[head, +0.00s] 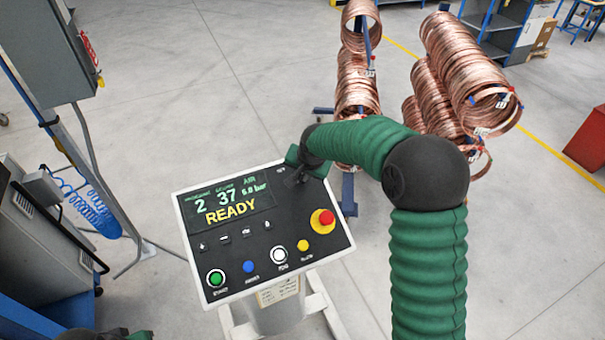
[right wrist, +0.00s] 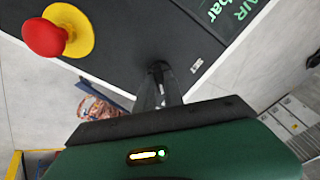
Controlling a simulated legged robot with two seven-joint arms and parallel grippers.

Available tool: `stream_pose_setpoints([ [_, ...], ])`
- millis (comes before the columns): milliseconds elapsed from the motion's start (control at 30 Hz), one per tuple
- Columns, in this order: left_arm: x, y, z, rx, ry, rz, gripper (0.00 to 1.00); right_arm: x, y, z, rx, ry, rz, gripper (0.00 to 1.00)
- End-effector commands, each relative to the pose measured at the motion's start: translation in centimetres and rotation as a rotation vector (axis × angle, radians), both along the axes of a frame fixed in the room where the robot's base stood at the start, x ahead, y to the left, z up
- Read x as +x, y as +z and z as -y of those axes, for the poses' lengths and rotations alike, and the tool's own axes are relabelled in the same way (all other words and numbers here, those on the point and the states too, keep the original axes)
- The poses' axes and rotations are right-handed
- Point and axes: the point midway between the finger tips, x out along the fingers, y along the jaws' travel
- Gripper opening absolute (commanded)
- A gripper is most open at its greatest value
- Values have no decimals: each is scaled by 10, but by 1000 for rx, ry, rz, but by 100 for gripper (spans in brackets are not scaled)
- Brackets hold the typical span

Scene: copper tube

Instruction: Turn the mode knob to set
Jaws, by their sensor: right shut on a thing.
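The control panel (head: 240,255) stands tilted on a post, its screen (head: 228,201) showing "READY" in yellow. The mode knob (right wrist: 158,66) is a small dark shape between my fingertips, near the panel's upper right corner beside a "SET" label (right wrist: 196,65). My right gripper (head: 297,180) is shut on the knob; its fingers hide most of it, so I cannot tell where it points. The fingers also show in the right wrist view (right wrist: 160,85). My left gripper is not in view; only a bit of my left arm shows at the bottom left edge.
A red stop button (head: 326,217) on a yellow base sits just below the knob. Green, blue, white and yellow buttons line the panel's lower edge. Copper coils (head: 465,80) hang on racks behind. A grey cabinet (head: 38,50) stands at left.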

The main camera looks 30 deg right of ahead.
Motion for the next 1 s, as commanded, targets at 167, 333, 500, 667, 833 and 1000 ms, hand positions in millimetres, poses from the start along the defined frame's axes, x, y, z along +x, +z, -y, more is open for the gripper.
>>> stream_pose_setpoints([
  [167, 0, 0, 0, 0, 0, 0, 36, -2, -4, -1, -23, 58, -12, 0],
  [333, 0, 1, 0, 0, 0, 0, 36, -3, -4, -1, -70, 162, -15, 0],
  [500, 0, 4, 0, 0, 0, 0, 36, -3, -4, 0, -130, 302, -18, 0],
  [667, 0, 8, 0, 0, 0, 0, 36, -4, -4, 0, -191, 440, -23, 0],
  [833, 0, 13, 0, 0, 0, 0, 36, -4, -4, 0, -255, 589, -27, 0],
  [1000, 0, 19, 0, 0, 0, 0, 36, -5, -4, 1, -319, 737, -32, 0],
])
